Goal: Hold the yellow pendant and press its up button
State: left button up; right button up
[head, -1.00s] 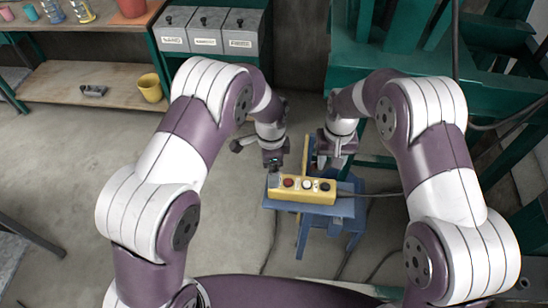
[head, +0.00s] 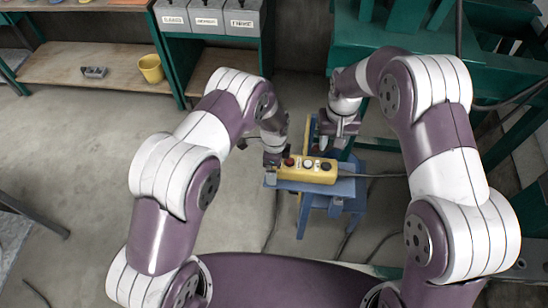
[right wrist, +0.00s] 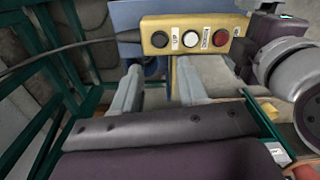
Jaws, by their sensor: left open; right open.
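The yellow pendant (head: 314,176) lies on a small blue stand. Its red button (head: 290,162), white button (head: 308,164) and black button (head: 325,166) face up. The pendant (right wrist: 148,52) also shows at the top of the right wrist view, with small labels beside its buttons; one seems to read UP. My left gripper (head: 271,166) is open at the pendant's left, red-button end; I cannot tell whether its fingers straddle or touch it. My right gripper (right wrist: 158,82) is open and empty. Its fingers point toward the pendant, apart from the black and white buttons.
The blue stand (head: 345,187) has a little bare top beside the pendant. A dark cable (head: 370,176) runs right from the pendant. Green machinery (head: 385,38) stands behind on the right. A shelf with a yellow pot (head: 151,69) is at the back left.

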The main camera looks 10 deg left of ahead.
pick_arm(q)
jog(key=c, duration=1.4)
pick_arm(e)
jog(key=shift+c, duration=0.3)
pick_arm(q)
jog(key=shift+o, duration=0.2)
pick_arm(e)
grip_shut()
